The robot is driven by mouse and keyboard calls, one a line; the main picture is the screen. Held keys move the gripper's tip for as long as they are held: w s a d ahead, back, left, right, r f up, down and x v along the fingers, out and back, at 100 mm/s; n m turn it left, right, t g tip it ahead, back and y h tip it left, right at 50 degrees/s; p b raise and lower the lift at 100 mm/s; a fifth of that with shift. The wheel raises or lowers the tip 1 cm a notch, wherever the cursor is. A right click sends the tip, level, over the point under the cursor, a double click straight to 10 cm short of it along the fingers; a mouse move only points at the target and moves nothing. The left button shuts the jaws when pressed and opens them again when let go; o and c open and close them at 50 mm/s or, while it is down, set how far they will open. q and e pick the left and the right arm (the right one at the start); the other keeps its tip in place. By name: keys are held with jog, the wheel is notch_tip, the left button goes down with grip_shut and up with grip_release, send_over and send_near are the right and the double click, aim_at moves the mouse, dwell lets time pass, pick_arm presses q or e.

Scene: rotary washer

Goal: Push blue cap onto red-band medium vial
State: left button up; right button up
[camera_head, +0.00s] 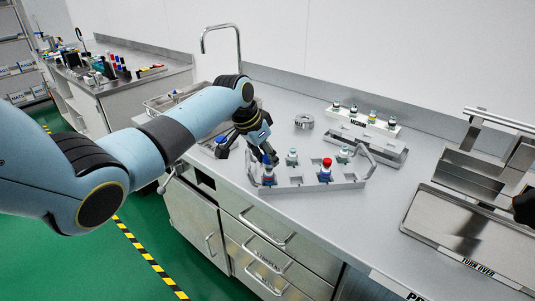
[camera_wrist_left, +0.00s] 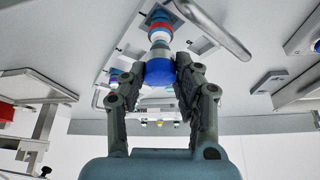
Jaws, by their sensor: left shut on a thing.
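My left gripper (camera_head: 262,155) is over the near left corner of a metal vial rack (camera_head: 300,187). In the left wrist view it is shut on a blue cap (camera_wrist_left: 159,72), held between its fingertips. A vial with a red band (camera_wrist_left: 160,27) stands in the rack in line with the cap. The same vial (camera_head: 268,177) shows below the fingers in the head view. The cap looks very close to the vial's top; I cannot tell whether they touch. A dark part at the right edge of the head view may belong to my right gripper (camera_head: 524,206).
A red-topped vial (camera_head: 326,168) and pale-topped vials (camera_head: 292,157) stand in the same rack, which has raised end handles. Behind it is a second rack (camera_head: 365,120) with several small vials. A round metal piece (camera_head: 304,121) and a metal tray (camera_head: 465,235) lie on the bench.

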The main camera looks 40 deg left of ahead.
pick_arm(q)
jog(key=shift+f, duration=0.25)
dwell(0.7)
jog(key=shift+f+b, duration=0.5)
jog(key=shift+f, duration=0.05)
dwell(0.7)
jog(key=shift+s+f, duration=0.1)
jog(key=shift+c, duration=0.3)
jog(key=shift+f, duration=0.1)
jog(key=shift+c, duration=1.2)
jog(key=o, duration=1)
jog(key=shift+o, duration=0.4)
